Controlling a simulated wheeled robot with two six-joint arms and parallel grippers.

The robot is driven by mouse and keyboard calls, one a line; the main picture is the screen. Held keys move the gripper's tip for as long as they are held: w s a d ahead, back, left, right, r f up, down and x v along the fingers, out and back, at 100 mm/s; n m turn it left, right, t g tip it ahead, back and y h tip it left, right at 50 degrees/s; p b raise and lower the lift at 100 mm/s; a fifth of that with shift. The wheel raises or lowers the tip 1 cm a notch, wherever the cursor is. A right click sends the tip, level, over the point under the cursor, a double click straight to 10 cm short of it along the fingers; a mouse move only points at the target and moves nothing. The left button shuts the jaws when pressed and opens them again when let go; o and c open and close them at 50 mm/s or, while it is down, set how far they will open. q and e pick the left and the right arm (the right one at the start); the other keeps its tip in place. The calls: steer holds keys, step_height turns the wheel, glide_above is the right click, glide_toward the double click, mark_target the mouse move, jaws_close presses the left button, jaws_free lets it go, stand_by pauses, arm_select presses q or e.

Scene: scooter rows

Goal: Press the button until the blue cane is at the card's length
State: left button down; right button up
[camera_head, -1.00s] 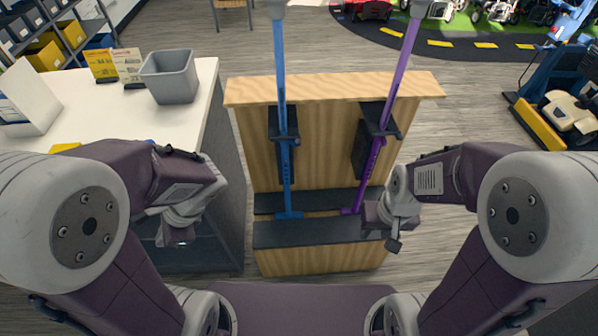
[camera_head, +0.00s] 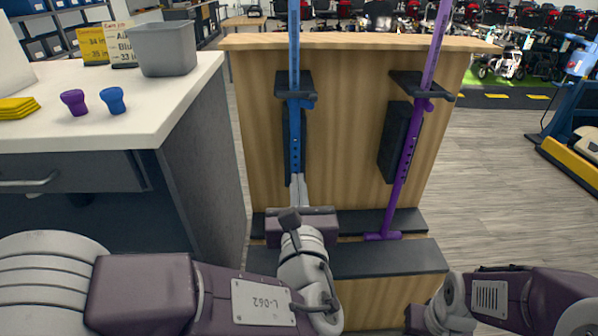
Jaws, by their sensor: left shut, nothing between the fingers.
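The blue cane (camera_head: 294,132) stands upright in a black holder on the wooden stand; a row of holes runs down its lower tube. My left gripper (camera_head: 298,180) is shut and empty, with its fingertips at the blue cane's lower tube; I cannot tell whether they touch. The gripper hides the cane's foot, and I cannot make out the button. The white card (camera_head: 121,46) on the counter reads partly "Cane", "Blue" and what looks like "33 in". My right gripper (camera_head: 414,318) is low at the right, partly cut off, its jaws unclear.
A purple cane (camera_head: 407,150) leans in the stand (camera_head: 345,140) to the right. The white counter (camera_head: 150,105) at left holds a grey bin (camera_head: 165,50), a yellow card (camera_head: 91,46), purple and blue tips (camera_head: 112,99) and a yellow stack (camera_head: 17,107). Open floor lies to the right.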

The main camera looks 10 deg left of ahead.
arm_select(q)
steer(key=shift+d+f, duration=0.1)
steer(key=shift+d, duration=0.05)
steer(key=p, duration=0.5)
glide_toward(295, 141)
steer(key=b+x, duration=0.2)
steer(key=x, duration=0.3)
steer(key=shift+w+f, duration=0.15)
steer(key=shift+w, duration=0.1)
steer(key=shift+w+a, duration=0.2)
steer(key=shift+w, duration=0.5)
